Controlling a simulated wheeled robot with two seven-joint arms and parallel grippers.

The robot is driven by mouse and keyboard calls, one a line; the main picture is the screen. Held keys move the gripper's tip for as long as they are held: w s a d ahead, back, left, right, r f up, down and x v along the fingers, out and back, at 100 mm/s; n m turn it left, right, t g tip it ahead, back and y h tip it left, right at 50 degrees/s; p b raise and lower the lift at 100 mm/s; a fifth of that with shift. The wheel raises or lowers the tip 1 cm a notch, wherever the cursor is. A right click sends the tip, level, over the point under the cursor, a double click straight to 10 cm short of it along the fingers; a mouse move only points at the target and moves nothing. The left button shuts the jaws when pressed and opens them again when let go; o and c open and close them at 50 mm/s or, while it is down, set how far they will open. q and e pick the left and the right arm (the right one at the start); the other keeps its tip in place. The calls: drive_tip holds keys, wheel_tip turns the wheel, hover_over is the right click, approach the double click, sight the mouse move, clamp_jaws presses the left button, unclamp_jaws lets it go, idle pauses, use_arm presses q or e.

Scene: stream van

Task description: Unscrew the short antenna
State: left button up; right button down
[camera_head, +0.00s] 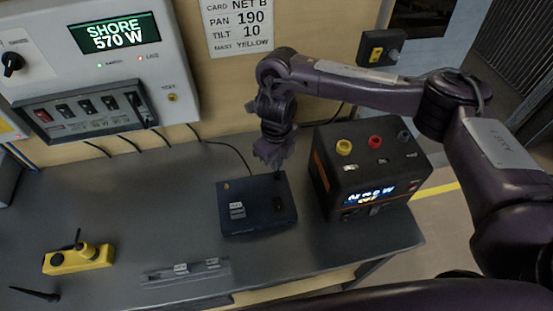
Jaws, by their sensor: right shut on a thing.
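A dark blue box (257,213) with small white labels sits on the grey bench. My right gripper (274,160) points down over the back edge of this box. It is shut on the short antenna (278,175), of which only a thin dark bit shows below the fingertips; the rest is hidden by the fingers. The antenna looks upright at the box's back right, though its joint with the box is too small to make out. A loose black antenna (35,294) lies on the bench at the front left. My left gripper is not in view.
A black power unit (370,165) with coloured knobs stands close to the right of the box. A yellow handheld unit (78,259) lies at the left, and a grey rack (187,274) at the front. A wall panel (95,65) hangs above. Bench between them is clear.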

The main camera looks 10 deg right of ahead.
drive_tip(key=shift+f+n+b, duration=0.1)
drive_tip(key=shift+n+b, duration=0.4)
drive_tip(key=shift+n, duration=1.4)
drive_tip(key=shift+n+b, duration=0.45)
drive_tip(key=shift+n, duration=0.05)
drive_tip(key=shift+r+p, duration=1)
drive_tip(key=shift+r, duration=0.1)
drive_tip(key=shift+r+p, duration=1.35)
drive_tip(key=shift+r, duration=0.2)
